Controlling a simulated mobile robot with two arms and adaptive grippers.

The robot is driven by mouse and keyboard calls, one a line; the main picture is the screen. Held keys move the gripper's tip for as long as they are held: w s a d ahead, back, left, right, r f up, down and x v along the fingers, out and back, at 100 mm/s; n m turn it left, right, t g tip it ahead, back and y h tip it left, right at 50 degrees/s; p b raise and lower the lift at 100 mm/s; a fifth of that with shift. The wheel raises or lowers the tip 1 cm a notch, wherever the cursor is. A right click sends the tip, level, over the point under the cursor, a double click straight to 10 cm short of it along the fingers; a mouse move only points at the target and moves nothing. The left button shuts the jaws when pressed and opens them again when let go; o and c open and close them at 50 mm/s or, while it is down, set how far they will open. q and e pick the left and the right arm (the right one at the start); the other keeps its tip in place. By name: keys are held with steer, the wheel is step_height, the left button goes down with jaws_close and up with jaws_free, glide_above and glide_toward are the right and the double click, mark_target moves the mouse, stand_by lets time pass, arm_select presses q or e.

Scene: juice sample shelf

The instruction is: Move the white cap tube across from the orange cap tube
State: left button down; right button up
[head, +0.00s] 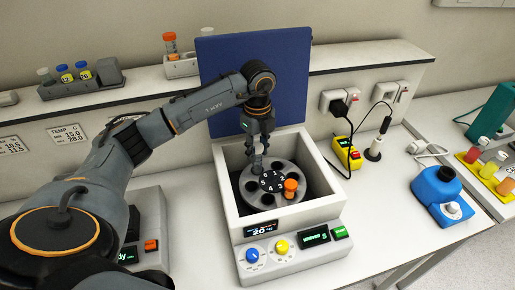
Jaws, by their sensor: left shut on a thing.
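An open centrifuge (224,184) stands at the middle of the bench with its blue lid (222,52) raised behind it. Inside is a grey rotor (270,196) with round holes and a dark numbered hub (272,181). The orange cap tube (290,188) sits upright in a hole on the rotor's right side. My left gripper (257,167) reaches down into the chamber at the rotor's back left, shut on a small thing. My right gripper is out of view.
The centrifuge walls and lid surround my gripper closely. A yellow device (347,153), a blue machine (436,187) and a tube rack (486,174) stand to the right. Racks with tubes stand on the back shelf (388,56).

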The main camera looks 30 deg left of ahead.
mark_target(258, 160)
arm_select(q)
steer(key=shift+f+b, duration=0.4)
steer(key=shift+f, duration=0.25)
steer(key=shift+f, duration=0.1)
stand_by(0.4)
steer(key=shift+f+b, duration=1.3)
steer(key=shift+f, duration=0.45)
steer(key=c, duration=0.9)
jaws_free()
steer(key=shift+r, duration=0.3)
step_height(258, 160, up, 12)
steer(key=shift+f, duration=0.2)
